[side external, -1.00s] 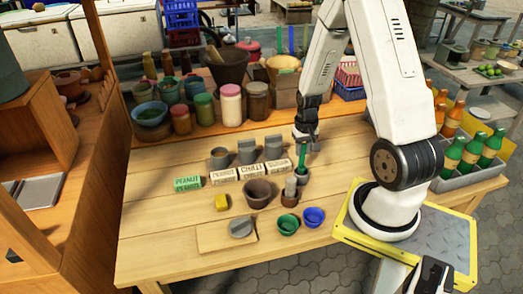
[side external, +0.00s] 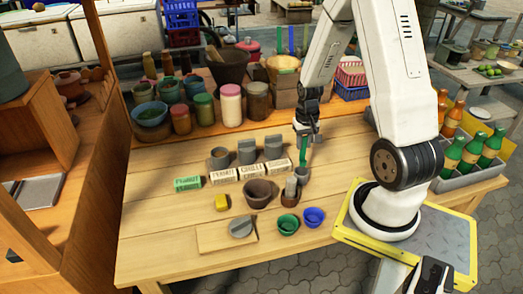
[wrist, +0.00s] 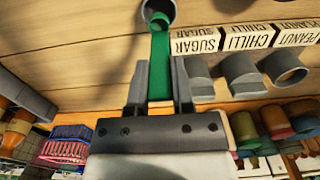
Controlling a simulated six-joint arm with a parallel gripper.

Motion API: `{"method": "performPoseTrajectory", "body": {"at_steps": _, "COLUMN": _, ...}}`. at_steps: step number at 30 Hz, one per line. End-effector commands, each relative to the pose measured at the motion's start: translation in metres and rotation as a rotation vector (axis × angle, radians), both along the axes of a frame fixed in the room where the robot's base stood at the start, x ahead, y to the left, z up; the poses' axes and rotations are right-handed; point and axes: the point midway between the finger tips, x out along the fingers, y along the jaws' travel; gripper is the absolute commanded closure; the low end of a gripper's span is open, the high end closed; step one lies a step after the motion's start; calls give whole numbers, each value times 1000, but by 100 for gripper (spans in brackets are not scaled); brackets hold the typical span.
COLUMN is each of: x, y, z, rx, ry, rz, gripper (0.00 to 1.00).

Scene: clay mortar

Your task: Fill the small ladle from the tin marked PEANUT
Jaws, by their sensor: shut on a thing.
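My gripper (side external: 305,137) is shut on the green handle (wrist: 160,68) of the small ladle, which hangs upright with its grey cup (side external: 302,173) at the bottom. The cup also shows at the top of the wrist view (wrist: 158,11). The tin behind the white PEANUT label (side external: 223,176) is a grey, open-topped tin (side external: 219,158), left of my gripper. In the wrist view this tin (wrist: 283,70) shows a dark round opening beside the PEANUT label (wrist: 296,33). Its contents are not visible.
Two more grey tins (side external: 246,152) (side external: 273,148) stand behind the CHILLI and SUGAR labels. A green label block (side external: 187,183) lies to the left.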

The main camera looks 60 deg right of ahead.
Motion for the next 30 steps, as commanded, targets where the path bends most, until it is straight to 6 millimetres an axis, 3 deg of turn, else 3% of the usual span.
{"method": "performPoseTrajectory", "body": {"at_steps": 5, "x": 1, "y": 0, "z": 10, "rx": -2, "ry": -2, "rz": 0, "gripper": 100}}
{"method": "performPoseTrajectory", "body": {"at_steps": 15, "x": 1, "y": -1, "z": 57, "rx": -4, "ry": -4, "rz": 0, "gripper": 100}}
{"method": "performPoseTrajectory", "body": {"at_steps": 30, "x": 0, "y": 0, "z": 106, "rx": -3, "ry": -3, "rz": 0, "gripper": 100}}
